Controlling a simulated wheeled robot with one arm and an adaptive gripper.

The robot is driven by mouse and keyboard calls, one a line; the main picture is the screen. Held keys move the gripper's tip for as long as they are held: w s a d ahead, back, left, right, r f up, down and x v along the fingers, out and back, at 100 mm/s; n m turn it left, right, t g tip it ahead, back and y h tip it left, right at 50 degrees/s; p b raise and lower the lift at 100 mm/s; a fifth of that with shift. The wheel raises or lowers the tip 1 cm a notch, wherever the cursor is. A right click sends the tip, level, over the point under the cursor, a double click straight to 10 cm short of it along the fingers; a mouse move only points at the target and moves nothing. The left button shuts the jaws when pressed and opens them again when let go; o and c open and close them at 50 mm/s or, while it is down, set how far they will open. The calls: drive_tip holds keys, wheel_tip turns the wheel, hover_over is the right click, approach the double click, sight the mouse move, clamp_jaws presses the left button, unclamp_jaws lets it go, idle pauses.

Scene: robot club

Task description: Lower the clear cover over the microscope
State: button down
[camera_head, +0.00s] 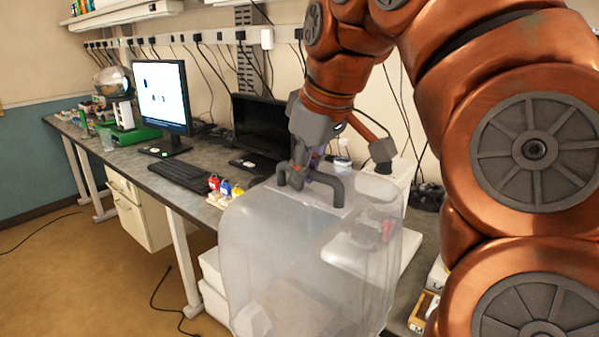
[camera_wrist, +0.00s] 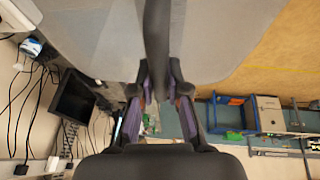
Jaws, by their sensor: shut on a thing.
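The clear cover (camera_head: 300,235) is a large, cloudy see-through box with a dark handle (camera_head: 335,187) on top. My gripper (camera_head: 300,178) is shut on that handle and holds the cover roughly upright in front of the bench edge. In the wrist view my gripper (camera_wrist: 158,92) has its fingers on either side of the dark handle bar, and the cover (camera_wrist: 100,35) fills the top of the picture. Pale, blurred shapes with a bit of red show through the cover's right side. I cannot tell whether these are the microscope. The cover's lower edge is not clearly seen.
The grey bench (camera_head: 188,190) runs along the wall, with a lit monitor (camera_head: 160,95), a keyboard (camera_head: 181,175), a dark monitor (camera_head: 260,127) and small coloured bottles (camera_head: 225,187). A green-based device (camera_head: 128,132) stands at the far end. The floor (camera_head: 90,270) at left is mostly clear.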

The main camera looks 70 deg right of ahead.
drive_tip(key=shift+s+d, duration=0.2)
drive_tip(key=shift+d, duration=0.5)
drive_tip(key=shift+s+d, duration=0.2)
drive_tip(key=shift+d, duration=0.5)
drive_tip(key=shift+s+d, duration=0.2)
drive_tip(key=shift+d, duration=0.6)
drive_tip(key=shift+s+d+r+p, duration=0.1)
drive_tip(key=shift+s+d+p, duration=0.15)
drive_tip(key=shift+d, duration=0.4)
drive_tip(key=shift+s+d+f+p, duration=0.1)
drive_tip(key=shift+d+p, duration=0.2)
drive_tip(key=shift+d, duration=0.4)
drive_tip(key=shift+s+d+r+p, duration=0.1)
drive_tip(key=shift+s+d+p, duration=0.15)
drive_tip(key=shift+d, duration=0.4)
drive_tip(key=shift+s+d, duration=0.2)
drive_tip(key=shift+d, duration=0.55)
drive_tip(key=shift+p, duration=0.3)
drive_tip(key=shift+s+d+p, duration=0.3)
drive_tip(key=shift+d+p, duration=0.25)
drive_tip(key=shift+d, duration=0.5)
drive_tip(key=shift+s+d+p, duration=0.25)
drive_tip(key=shift+d+p, duration=0.25)
drive_tip(key=shift+d, duration=0.5)
drive_tip(key=shift+s+d+p, duration=0.25)
drive_tip(key=shift+d+p, duration=0.15)
drive_tip(key=shift+d, duration=0.35)
drive_tip(key=shift+d, duration=0.1)
